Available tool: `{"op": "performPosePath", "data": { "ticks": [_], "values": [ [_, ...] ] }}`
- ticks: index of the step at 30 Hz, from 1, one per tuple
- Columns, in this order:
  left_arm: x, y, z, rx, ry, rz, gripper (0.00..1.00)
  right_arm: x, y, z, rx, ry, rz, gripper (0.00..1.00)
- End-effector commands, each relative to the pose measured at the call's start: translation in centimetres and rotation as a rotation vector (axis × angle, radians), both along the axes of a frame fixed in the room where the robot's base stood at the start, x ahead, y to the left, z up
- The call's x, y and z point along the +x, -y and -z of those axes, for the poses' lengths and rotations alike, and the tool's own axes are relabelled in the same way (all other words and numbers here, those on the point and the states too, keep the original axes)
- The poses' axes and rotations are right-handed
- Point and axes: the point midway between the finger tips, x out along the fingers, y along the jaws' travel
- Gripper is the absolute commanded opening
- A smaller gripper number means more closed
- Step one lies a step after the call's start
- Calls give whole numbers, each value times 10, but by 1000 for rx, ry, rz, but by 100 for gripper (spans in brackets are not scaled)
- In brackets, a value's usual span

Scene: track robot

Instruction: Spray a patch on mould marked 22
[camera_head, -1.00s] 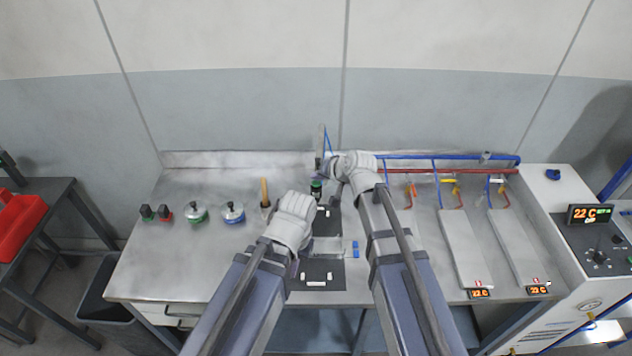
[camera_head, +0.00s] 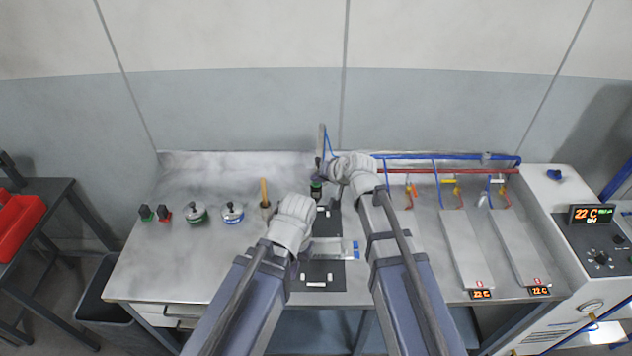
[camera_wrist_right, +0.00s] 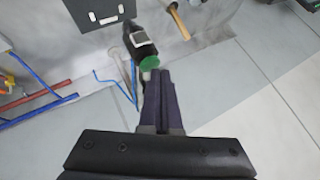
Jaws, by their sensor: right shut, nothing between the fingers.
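Two pale grey slab moulds (camera_head: 466,250) (camera_head: 516,247) lie at the right of the bench. The left one's display (camera_head: 481,294) reads 22, and the right one's display (camera_head: 540,291) also appears to read 22. A dark bottle with a green top (camera_head: 316,189) stands at the back middle; a dark green-topped object, seemingly this bottle, shows just beyond my fingertips in the right wrist view (camera_wrist_right: 149,62). My right gripper (camera_head: 327,171) is shut and empty close to it; its closed fingers show in the wrist view (camera_wrist_right: 164,75). My left gripper (camera_head: 300,250) is over the bench middle, its fingers mostly hidden.
A grey upright piece (camera_head: 321,142) with a blue hose stands behind the bottle. Blue and red pipes (camera_head: 450,157) run along the back right. Round tins (camera_head: 232,213) and a wooden-handled tool (camera_head: 264,192) stand left.

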Motion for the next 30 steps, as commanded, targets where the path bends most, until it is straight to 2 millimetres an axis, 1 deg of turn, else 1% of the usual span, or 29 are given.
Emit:
{"op": "performPosePath", "data": {
  "ticks": [5, 14, 23, 26, 30],
  "values": [
    [0, 0, 0, 0, 0, 0, 0, 0, 0, 0, 0, 0, 0, 0],
    [0, 0, -11, 0, 0, 0, 0, 0, 0, -11, 0, 0, 0, 0],
    [0, 0, -10, 0, 0, 0, 0, 0, 0, -10, 0, 0, 0, 0],
    [0, 0, -14, 0, 0, 0, 0, 0, 0, -14, 0, 0, 0, 0],
    [0, 0, -26, 0, 0, 0, 0, 0, 0, -26, 0, 0, 0, 0]
  ]
}}
